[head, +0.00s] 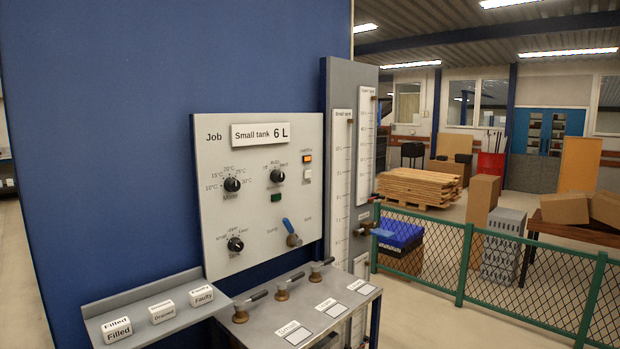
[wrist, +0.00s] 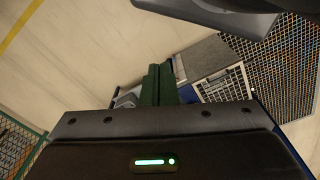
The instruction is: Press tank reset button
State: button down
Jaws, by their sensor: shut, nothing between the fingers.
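A light grey control panel (head: 215,215) is fixed to a blue wall in the head view. It carries a lit orange indicator (head: 307,158), a white square button (head: 308,175) below it and a small dark green piece (head: 276,197) near the middle. Their small labels are too blurred to read, so I cannot tell which is the tank reset button. My gripper (wrist: 160,70) shows in the wrist view with its two dark green fingers together and empty. It is not in the head view. The panel's buttons do not show in the wrist view.
The panel has black knobs (head: 232,185) and a blue-handled lever (head: 289,227). Below it are a grey shelf (head: 150,296) with label blocks and a bench (head: 300,300) with several valves. Tall gauges (head: 340,180) stand right of it. A green mesh fence (head: 530,270) runs at the right.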

jog(key=w+a+r+m+t+y+b, duration=0.1)
jog(key=w+a+r+m+t+y, duration=0.25)
jog(key=w+a, duration=0.4)
jog(key=w+a+r+m+t+y+b, duration=0.1)
jog(key=w+a+r+m+t+y, duration=0.15)
jog(key=w+a+r+y, duration=0.4)
jog(key=w+a+r+m+t+y+b, duration=0.1)
jog(key=w+a+r+m+t, duration=0.1)
jog(key=w+a+r, duration=0.3)
jog(key=w+a+r+m+t+y, duration=0.2)
jog(key=w+r, duration=0.6)
jog(key=r, duration=0.6)
jog(key=a+m+t, duration=0.1)
jog(key=a+m, duration=0.1)
jog(key=a, duration=0.1)
jog(key=shift+w+t+b, duration=0.3)
jog(key=shift+w+b, duration=0.1)
